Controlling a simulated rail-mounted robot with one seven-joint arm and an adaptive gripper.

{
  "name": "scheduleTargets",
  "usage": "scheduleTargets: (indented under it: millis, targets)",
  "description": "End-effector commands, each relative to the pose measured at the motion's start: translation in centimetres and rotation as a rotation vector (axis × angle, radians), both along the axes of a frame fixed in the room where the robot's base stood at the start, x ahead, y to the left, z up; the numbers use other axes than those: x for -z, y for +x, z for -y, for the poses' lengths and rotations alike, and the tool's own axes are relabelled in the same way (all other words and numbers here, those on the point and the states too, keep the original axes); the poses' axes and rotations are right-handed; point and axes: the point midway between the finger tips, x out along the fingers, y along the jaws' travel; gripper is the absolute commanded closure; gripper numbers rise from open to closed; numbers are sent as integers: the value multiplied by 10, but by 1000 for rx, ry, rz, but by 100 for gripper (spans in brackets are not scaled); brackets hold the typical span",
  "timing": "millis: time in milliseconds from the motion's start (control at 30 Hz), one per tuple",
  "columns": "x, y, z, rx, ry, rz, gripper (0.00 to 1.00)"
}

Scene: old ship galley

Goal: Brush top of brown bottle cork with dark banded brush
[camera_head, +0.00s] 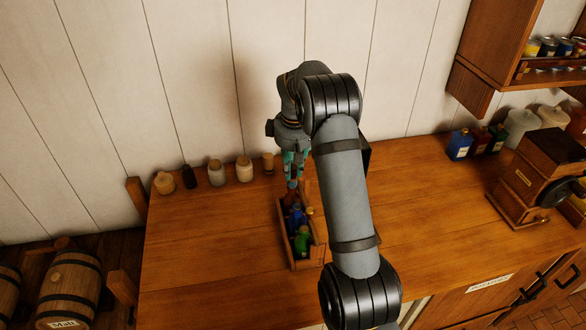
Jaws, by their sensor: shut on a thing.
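My gripper (292,178) points down over the far end of a small wooden crate (305,262) on the counter. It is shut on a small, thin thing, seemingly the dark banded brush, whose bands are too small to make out. A brown shape (290,196) shows just below the fingertips; I cannot tell whether it is the brush or the brown bottle's top. In the crate stand a blue bottle (294,218), a green bottle (302,242) and a yellowish top (309,211). The brown bottle and its cork are not clearly visible. Whether the brush touches a cork cannot be told.
Along the wall stand a dark bottle (189,176) and several jars (216,173). At right are a blue container (459,145) and a wooden grinder (540,175). A wall shelf (497,50) hangs above. The counter (205,240) left of the crate is clear.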

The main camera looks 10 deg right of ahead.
Motion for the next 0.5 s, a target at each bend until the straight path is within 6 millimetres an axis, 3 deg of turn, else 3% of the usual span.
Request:
scheduleTargets:
  millis: [133,433,500]
  targets:
    - [8,-14,-1,-3,0,2,100]
    - [-4,9,-3,-5,-1,0,100]
    - [-21,9,-3,-4,1,7,100]
